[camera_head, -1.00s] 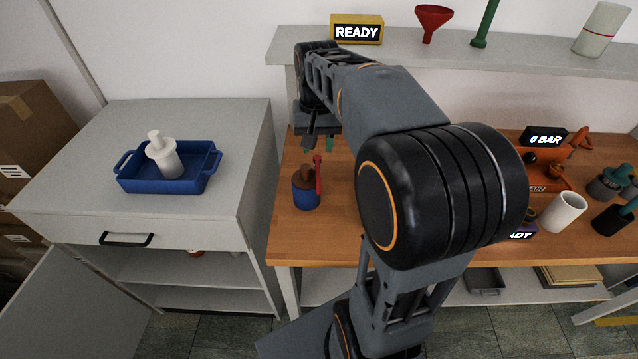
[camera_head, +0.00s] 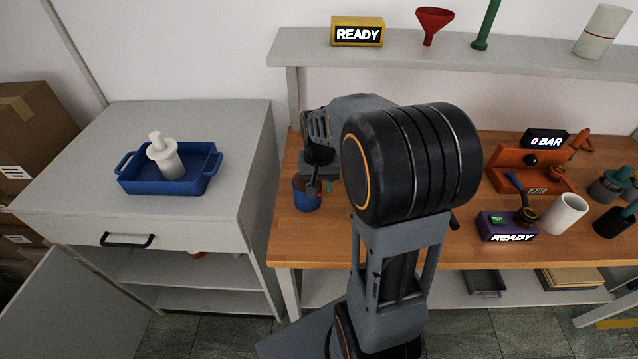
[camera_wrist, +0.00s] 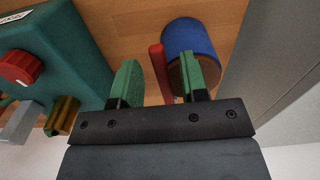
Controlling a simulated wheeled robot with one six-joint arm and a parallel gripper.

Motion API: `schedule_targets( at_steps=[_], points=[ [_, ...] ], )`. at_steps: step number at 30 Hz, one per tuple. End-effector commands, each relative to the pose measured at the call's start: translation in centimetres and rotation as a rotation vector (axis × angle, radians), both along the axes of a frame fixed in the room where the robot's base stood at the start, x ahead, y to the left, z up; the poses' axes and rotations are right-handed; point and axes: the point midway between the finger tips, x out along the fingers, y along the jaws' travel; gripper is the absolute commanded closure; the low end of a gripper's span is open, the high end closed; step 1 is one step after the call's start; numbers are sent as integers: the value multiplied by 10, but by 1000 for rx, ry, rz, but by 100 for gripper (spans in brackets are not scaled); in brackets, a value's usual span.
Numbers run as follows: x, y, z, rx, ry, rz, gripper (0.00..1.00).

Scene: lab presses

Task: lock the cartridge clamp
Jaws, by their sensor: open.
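A blue cylinder (camera_head: 306,198) with a brown top stands on the wooden bench, with an upright red lever (camera_wrist: 159,72) at its side. In the head view my gripper (camera_head: 320,185) is low over the cylinder and hides most of its top and lever. In the wrist view my gripper (camera_wrist: 160,80) is open, and the red lever shows between its two green fingers. The right finger overlaps the cylinder's brown top (camera_wrist: 181,78). I cannot tell whether either finger touches the lever. Which part is the cartridge clamp is not clear.
A teal machine (camera_wrist: 60,50) with a red knob stands left in the wrist view. A purple box (camera_head: 500,226), orange press (camera_head: 515,168) and white cup (camera_head: 564,214) stand right on the bench. A grey cabinet (camera_head: 85,205) with a blue tray (camera_head: 165,187) is left.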

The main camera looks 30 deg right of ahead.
Motion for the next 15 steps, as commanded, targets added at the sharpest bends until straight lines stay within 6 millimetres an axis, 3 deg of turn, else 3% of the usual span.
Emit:
schedule_targets(
  at_steps=[8, 15],
  points=[
    [0, 0, -1, 0, 0, 0, 60],
    [0, 0, -1, 0, 0, 0, 82]
  ],
)
